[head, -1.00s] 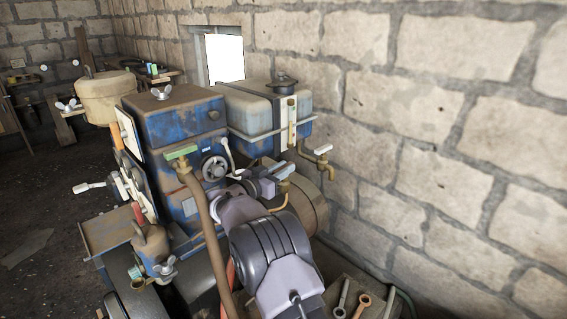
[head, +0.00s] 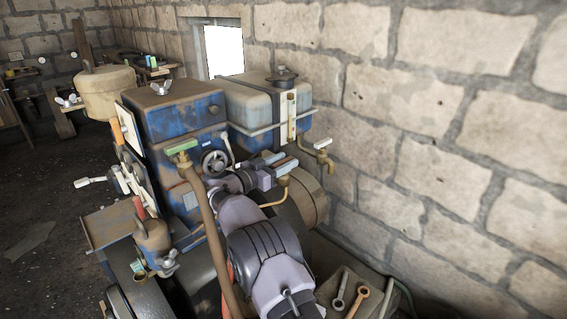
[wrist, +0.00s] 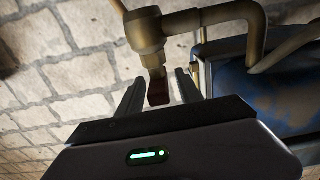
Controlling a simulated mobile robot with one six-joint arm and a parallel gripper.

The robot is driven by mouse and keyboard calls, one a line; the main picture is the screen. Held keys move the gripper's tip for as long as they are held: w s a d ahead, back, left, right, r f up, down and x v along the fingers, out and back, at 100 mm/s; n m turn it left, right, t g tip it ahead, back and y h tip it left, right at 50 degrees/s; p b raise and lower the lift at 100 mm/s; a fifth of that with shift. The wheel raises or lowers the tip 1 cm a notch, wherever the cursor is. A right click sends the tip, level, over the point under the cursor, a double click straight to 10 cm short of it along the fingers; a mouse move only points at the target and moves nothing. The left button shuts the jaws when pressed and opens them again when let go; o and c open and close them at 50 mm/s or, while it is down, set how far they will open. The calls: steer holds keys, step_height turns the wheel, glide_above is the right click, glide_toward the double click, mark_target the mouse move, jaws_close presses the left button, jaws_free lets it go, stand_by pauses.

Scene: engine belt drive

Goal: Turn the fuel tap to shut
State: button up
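A brass tap (wrist: 148,32) on a bent pipe is in the upper middle of the wrist view, with a short dark reddish-brown lever (wrist: 158,88) on its end. In the head view its brass pipe (head: 283,187) shows below my gripper (head: 278,166); the gripper hides much of the tap. My gripper (wrist: 160,92) is open in the wrist view, one finger on each side of the lever. Gaps show between the lever and the fingers, so it is not gripped. The blue and white tank (head: 262,105) stands behind.
A second brass tap (head: 322,147) with a pale lever is at the tank's right side. A green-levered tap (head: 181,147) tops a brown pipe at the left. The blue engine (head: 180,125) and stone wall (head: 430,100) flank the arm. Wrenches (head: 350,292) lie in a tray.

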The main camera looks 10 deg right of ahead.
steer(key=shift+a, duration=0.1)
steer(key=p+v, duration=0.2)
steer(key=v, duration=1)
steer(key=shift+p, duration=0.35)
steer(key=shift+f, duration=0.1)
